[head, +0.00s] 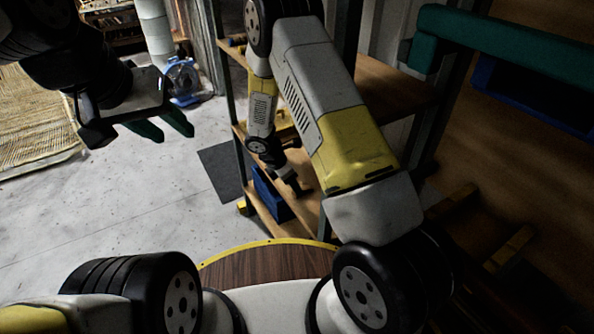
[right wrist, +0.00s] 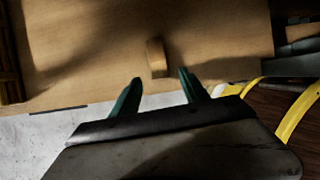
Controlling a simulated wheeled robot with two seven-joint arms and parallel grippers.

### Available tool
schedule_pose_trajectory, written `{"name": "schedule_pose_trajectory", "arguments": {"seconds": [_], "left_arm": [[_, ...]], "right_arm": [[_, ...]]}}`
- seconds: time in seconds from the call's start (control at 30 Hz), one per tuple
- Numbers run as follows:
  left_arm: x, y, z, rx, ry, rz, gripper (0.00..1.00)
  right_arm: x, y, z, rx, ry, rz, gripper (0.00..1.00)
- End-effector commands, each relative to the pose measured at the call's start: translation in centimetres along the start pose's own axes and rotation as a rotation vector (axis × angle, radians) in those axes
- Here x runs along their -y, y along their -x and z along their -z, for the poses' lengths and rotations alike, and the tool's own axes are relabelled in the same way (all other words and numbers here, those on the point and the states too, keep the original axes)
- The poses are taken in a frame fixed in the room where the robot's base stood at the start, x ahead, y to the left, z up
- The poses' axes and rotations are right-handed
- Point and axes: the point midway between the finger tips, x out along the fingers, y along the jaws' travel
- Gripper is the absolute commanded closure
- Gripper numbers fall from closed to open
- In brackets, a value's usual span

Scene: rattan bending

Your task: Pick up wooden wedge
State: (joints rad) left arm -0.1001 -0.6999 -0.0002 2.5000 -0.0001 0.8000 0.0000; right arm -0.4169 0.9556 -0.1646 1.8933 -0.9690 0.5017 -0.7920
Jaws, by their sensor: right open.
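The wooden wedge (right wrist: 156,58) shows in the right wrist view as a small pale block on a wooden shelf board. My right gripper (right wrist: 160,76) is open, its two green fingers apart and pointing towards the board. The wedge lies just past the fingertips, roughly in line with the gap, and nothing is between the fingers. In the head view my right arm reaches down to the shelf, and I cannot make out the wedge there. My left gripper (head: 163,128) is at the upper left of the head view, open and empty above the floor, with its green fingers apart.
A shelf rack (head: 240,130) with wooden boards stands in front of my right arm. A blue bin (head: 270,195) sits on its lower board. A dark mat (head: 222,172) lies on the floor beside it. The grey floor (head: 120,215) at the left is mostly clear.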

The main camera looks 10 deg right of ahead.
Motion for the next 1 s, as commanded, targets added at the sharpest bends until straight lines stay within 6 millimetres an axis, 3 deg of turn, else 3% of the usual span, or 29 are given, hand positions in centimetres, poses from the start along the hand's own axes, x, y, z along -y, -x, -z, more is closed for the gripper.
{"name": "schedule_pose_trajectory", "arguments": {"seconds": [0.2,0.5,0.77,1.0], "left_arm": [[0.0,0.0,0.0,0.0,0.0,0.0,0.6],[0.0,0.0,0.0,0.0,0.0,0.0,0.6],[0.0,0.0,0.0,0.0,0.0,0.0,0.6],[0.0,0.0,0.0,0.0,0.0,0.0,0.6]], "right_arm": [[0.1,-3.1,-0.4,0.0,-0.002,0.002,0.47],[0.0,-3.5,-0.5,0.0,-0.002,0.0,0.47],[0.0,-3.5,-0.5,0.0,-0.002,0.0,0.98],[0.0,-3.5,-0.5,0.0,-0.002,0.0,1.0]]}}
